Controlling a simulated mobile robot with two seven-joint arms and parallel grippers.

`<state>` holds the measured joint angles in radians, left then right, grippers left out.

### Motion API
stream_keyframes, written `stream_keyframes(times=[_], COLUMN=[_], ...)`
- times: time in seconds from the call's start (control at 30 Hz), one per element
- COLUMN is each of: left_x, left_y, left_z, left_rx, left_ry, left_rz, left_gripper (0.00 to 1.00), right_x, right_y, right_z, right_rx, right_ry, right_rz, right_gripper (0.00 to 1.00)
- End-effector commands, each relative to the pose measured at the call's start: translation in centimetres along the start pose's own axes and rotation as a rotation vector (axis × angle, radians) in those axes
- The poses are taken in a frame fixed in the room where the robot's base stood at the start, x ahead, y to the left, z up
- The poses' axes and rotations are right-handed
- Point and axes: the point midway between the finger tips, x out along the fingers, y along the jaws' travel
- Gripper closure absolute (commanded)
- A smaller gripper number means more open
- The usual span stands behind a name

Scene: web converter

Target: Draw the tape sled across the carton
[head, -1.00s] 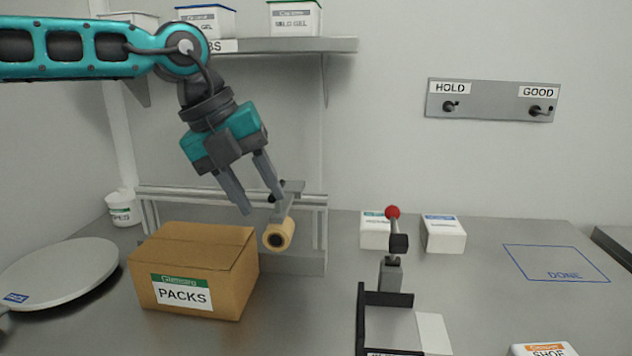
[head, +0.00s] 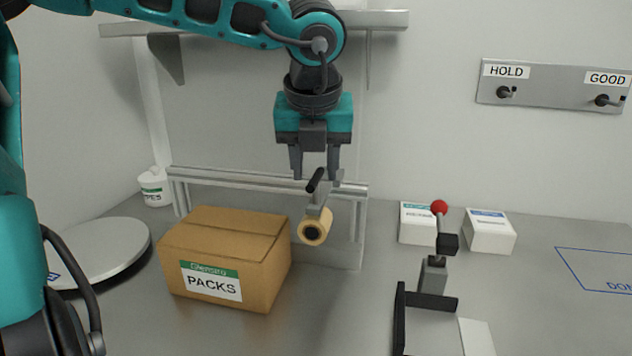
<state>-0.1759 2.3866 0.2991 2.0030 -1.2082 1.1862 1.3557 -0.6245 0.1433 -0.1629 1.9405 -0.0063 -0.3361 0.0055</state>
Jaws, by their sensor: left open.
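The carton (head: 262,279), brown and labelled PACKS, sits closed on the steel bench left of centre in the head view. The tape sled (head: 318,211), a grey bracket with a dark handle and a tan tape roll, is at the carton's back right, by the rail. My left gripper (head: 315,176) points down just above the sled, with its fingers apart on both sides of the dark handle. Whether the fingers touch the sled cannot be told. My right gripper is not in view.
A black fixture with a red-knobbed lever (head: 438,208) stands right of the carton. Two white boxes (head: 489,231) sit behind it. A round grey platter (head: 120,262) lies at the left. A metal rail (head: 222,186) runs behind the carton. Bench between carton and fixture is clear.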

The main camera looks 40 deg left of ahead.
Motion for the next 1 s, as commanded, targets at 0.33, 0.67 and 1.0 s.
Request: stream_keyframes(times=[0.33,0.67,1.0], left_x=[4.0,4.1,4.1], left_y=[0.0,0.0,0.0], left_z=[0.0,0.0,0.0], left_rx=[-0.001,-0.001,-0.001], left_ry=[0.002,0.000,0.000], left_rz=[0.000,-0.001,-0.001], left_gripper=[0.59,0.61,0.94], right_x=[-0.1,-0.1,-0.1], right_y=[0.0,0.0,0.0], right_z=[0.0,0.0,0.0], right_rx=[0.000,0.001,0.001], right_ry=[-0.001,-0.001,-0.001], right_rz=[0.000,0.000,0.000], right_gripper=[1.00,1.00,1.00])
